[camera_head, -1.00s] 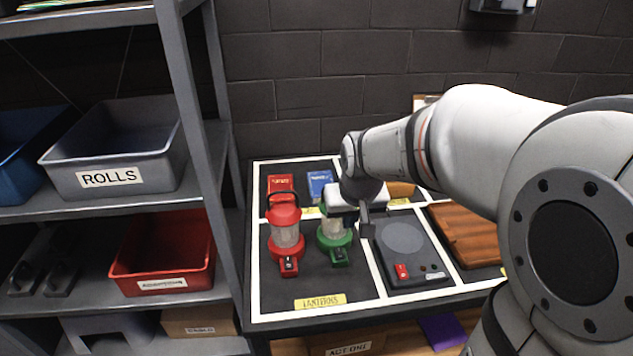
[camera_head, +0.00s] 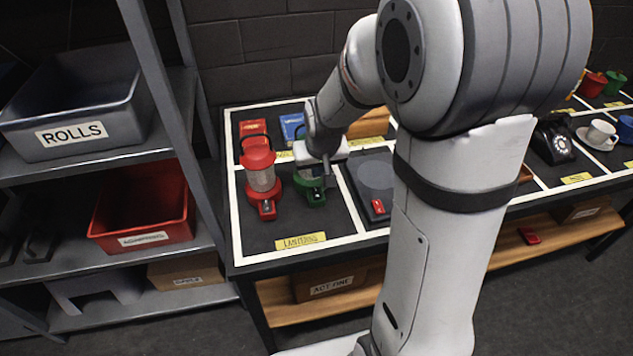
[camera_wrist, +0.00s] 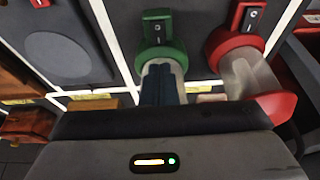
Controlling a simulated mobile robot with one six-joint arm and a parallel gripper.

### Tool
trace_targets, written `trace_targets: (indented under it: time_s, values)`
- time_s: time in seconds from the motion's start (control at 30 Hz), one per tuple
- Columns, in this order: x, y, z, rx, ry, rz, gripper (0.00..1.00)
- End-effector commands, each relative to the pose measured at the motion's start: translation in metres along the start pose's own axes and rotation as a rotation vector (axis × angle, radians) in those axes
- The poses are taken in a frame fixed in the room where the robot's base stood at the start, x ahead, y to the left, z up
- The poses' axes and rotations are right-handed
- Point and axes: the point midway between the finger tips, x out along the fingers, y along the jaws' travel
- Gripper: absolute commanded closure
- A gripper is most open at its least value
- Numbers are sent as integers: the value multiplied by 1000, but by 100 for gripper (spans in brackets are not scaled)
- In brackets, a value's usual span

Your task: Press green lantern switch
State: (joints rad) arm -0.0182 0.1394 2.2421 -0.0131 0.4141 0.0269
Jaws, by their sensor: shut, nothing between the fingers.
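The green lantern (camera_head: 312,195) stands upright in the front left section of the table, partly hidden behind my gripper in the head view. In the wrist view its green base (camera_wrist: 172,50) and dark switch (camera_wrist: 157,27) show clearly. My gripper (camera_head: 327,172) is at the lantern's upper part. In the wrist view my shut, empty fingers (camera_wrist: 159,75) overlap its clear body, short of the switch; contact cannot be told. The red lantern (camera_head: 262,180) stands just left of it, and on the right in the wrist view (camera_wrist: 247,65).
A flat grey device (camera_head: 370,200) with a red switch lies right of the green lantern. Red (camera_head: 252,128) and blue (camera_head: 292,125) boxes stand behind. A shelf with a grey bin (camera_head: 95,100) and red bin (camera_head: 145,205) is at the left. The table front (camera_head: 340,238) is clear.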

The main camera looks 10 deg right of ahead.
Motion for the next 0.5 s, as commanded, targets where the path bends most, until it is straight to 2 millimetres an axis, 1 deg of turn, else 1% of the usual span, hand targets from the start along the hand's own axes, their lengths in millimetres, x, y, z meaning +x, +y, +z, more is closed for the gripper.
trace_targets:
  time_s: [0.03, 0.2, 0.3, 0.5]
  values:
    - [12, 0, 1, 0, -5, 0, 100]
    - [40, 0, 5, 1, -5, 0, 100]
    - [51, 1, 6, 1, -3, 1, 100]
    - [61, 1, 8, 1, 0, 1, 100]
